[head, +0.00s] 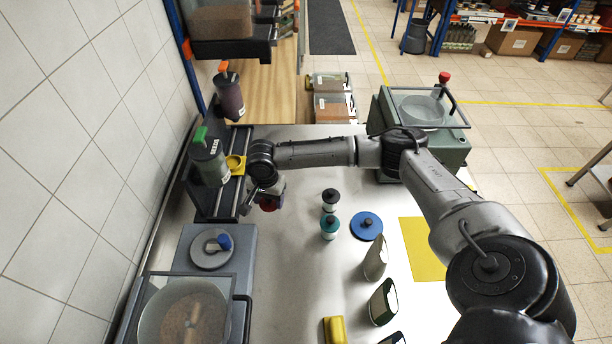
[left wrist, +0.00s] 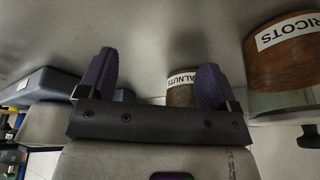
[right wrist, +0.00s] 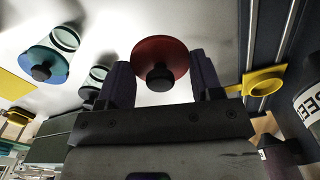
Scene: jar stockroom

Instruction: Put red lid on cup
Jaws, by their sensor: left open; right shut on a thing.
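The red lid (head: 268,206), a round disc, is partly hidden by my right gripper (head: 275,194) in the head view. In the right wrist view the red lid (right wrist: 160,58) with its black knob sits between the fingers of my right gripper (right wrist: 163,85), which is shut on it. Two small clear, cup-like containers stand on the table: one black-topped (head: 329,203), one teal-topped (head: 329,233), both right of the gripper. I cannot tell which cup is meant. My left gripper (left wrist: 155,85) is open and empty in its wrist view.
A blue disc (head: 367,226) lies right of the containers, near a yellow mat (head: 420,250). Left of my right gripper stand a rail with a green-topped dispenser (head: 208,163) and a yellow holder (head: 236,165). A grey scale (head: 212,248) is at left. A walnuts jar (left wrist: 181,92) shows beyond the left fingers.

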